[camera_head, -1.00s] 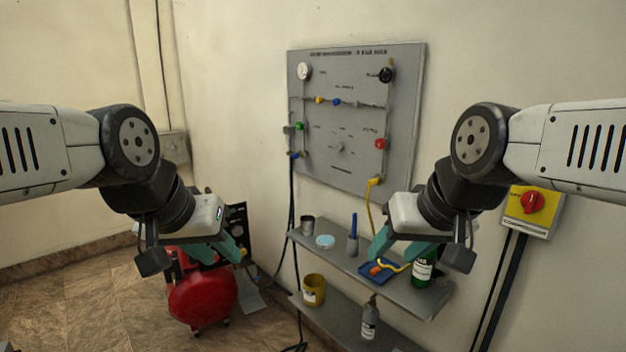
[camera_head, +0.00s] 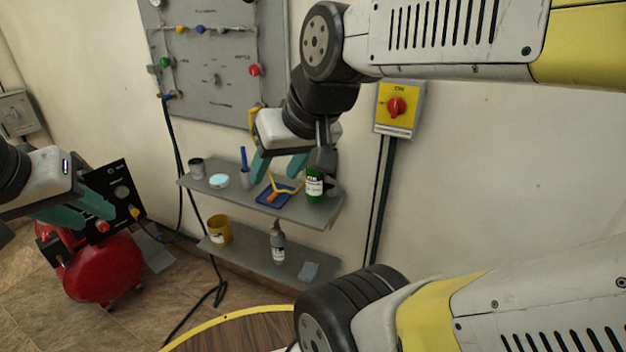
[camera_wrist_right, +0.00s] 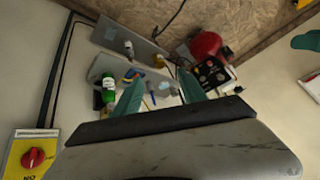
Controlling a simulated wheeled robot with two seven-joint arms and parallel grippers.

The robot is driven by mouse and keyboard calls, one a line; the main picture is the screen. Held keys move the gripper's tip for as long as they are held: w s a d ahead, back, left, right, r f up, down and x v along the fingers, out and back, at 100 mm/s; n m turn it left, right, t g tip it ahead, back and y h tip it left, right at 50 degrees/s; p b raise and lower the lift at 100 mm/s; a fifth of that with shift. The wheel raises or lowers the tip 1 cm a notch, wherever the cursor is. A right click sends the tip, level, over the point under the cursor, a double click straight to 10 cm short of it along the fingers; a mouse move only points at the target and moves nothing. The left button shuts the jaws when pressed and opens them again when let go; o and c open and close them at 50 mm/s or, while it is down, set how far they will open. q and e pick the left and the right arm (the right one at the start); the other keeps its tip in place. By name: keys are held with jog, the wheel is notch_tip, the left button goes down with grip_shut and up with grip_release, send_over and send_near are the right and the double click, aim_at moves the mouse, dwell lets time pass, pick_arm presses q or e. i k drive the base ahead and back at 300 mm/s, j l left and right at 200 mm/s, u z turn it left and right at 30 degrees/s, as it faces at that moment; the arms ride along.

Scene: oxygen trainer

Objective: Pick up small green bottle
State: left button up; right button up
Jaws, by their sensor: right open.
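The small green bottle (camera_head: 315,186) with a white label stands on the upper grey shelf (camera_head: 225,192), at its right end. It also shows in the right wrist view (camera_wrist_right: 109,88), left of the fingers. My right gripper (camera_head: 277,168) has teal fingers spread apart and empty. In the head view it appears over the shelf, just left of the bottle and apart from it. My left gripper (camera_head: 92,212) is at the far left, in front of the red compressor, with its teal fingers apart and nothing seen between them.
The lower shelf carries a grey bottle (camera_head: 278,245) and yellow cup (camera_head: 219,231). A red compressor (camera_head: 103,268) stands left.

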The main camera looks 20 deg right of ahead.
aim_at(315, 180)
jog(key=l+u, duration=0.25)
jog(key=l, duration=0.2)
jog(key=k+l+u, duration=0.15)
jog(key=l+u, duration=0.15)
jog(key=k+l+u, duration=0.25)
jog(key=l, duration=0.3)
jog(key=i, duration=0.1)
